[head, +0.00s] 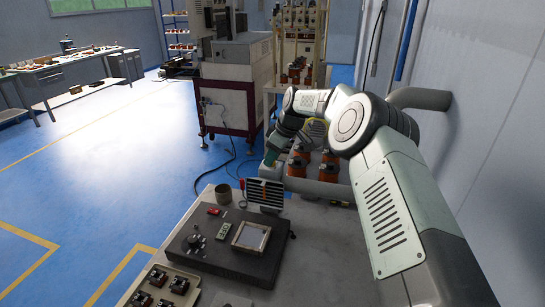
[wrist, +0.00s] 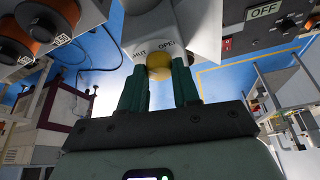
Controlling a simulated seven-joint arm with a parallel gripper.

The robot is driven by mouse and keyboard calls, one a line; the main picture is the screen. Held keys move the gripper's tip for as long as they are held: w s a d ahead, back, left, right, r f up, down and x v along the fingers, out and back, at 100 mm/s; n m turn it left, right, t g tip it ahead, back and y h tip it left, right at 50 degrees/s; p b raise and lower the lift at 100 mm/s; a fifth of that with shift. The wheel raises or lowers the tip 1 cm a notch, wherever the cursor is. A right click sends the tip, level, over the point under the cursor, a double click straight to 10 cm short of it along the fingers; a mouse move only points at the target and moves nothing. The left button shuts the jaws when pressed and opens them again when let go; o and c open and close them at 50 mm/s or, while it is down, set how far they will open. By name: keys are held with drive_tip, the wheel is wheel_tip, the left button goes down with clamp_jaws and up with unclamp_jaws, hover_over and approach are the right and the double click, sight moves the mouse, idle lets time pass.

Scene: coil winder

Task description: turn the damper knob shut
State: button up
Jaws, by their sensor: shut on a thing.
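The damper knob (wrist: 159,62) is yellow and shows in the wrist view between the two green fingers of my gripper (wrist: 158,76). My gripper is shut on it. The pale housing (wrist: 198,30) around the knob carries a SHUT label at left and an OPEN label at right, each partly covered. I cannot tell which way the knob points. In the head view my gripper (head: 272,152) is small, at the far end of my arm above the far end of the bench. I cannot make out the knob there.
Orange-and-dark coils (head: 299,160) stand close beside my gripper. A grey pipe (head: 420,98) and wall stand at right. The blue floor at left is open.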

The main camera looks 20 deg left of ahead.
drive_tip(key=shift+f+n+g, duration=0.1)
drive_tip(key=shift+n+g, duration=0.3)
drive_tip(key=shift+n, duration=0.7)
drive_tip(key=o, duration=1)
drive_tip(key=shift+o, duration=0.2)
drive_tip(key=v, duration=1.1)
